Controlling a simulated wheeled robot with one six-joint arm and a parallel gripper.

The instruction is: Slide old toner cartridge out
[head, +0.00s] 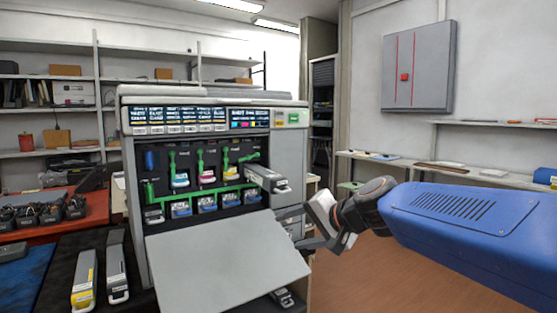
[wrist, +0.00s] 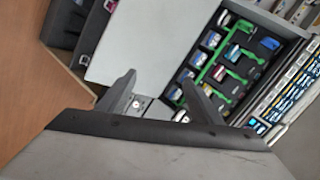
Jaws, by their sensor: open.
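The printer (head: 290,150) stands with its front door (head: 225,262) folded down and a row of toner bays with green levers showing. One grey cartridge (head: 266,179) juts out of the rightmost bay, well past the others; its inner end is hidden in the bay. My gripper (head: 289,228) is open, in front of the bay and just below and right of the cartridge's handle end in the head view. In the wrist view, the open gripper (wrist: 159,77) has a grey cartridge end (wrist: 142,107) showing between its fingers. I cannot tell whether they touch it.
Two cartridges, one with a yellow label (head: 84,280) and one dark-topped (head: 116,268), lie on the dark table at left. Another cartridge end (head: 283,298) shows low beside the door. A red bench (head: 88,212) with bins stands at far left. Floor (head: 385,275) at right is clear.

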